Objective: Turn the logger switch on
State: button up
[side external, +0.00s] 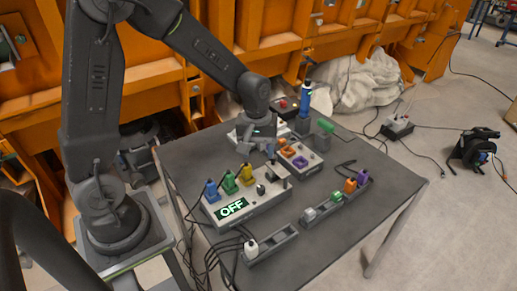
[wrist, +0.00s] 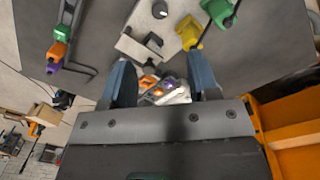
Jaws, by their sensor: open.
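The logger box (side external: 245,207) is pale grey and sits on the dark table, its green-lit display (side external: 232,208) reading OFF. A dark knob (side external: 261,189) is on its top; it also shows at the top of the wrist view (wrist: 160,9). A small dark switch-like part (wrist: 153,41) stands on the box's end plate in the wrist view. I cannot tell its position. My gripper (side external: 268,150) is above the table behind the box's right end. In the wrist view my gripper (wrist: 163,82) has its fingers apart, with nothing held between them.
Blue (side external: 211,189), green (side external: 229,182) and yellow (side external: 246,174) cabled plugs stand on the box. A second box (side external: 300,160) with orange and purple sockets is near my gripper. A rack (side external: 335,204) holds several coloured plugs; another rack (side external: 270,246) holds a white one.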

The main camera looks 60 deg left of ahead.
aim_at(261, 187)
jog(key=shift+g+y, duration=0.3)
jog(key=f, duration=1.4)
jog(key=shift+w+d, duration=0.3)
jog(key=c, duration=0.9)
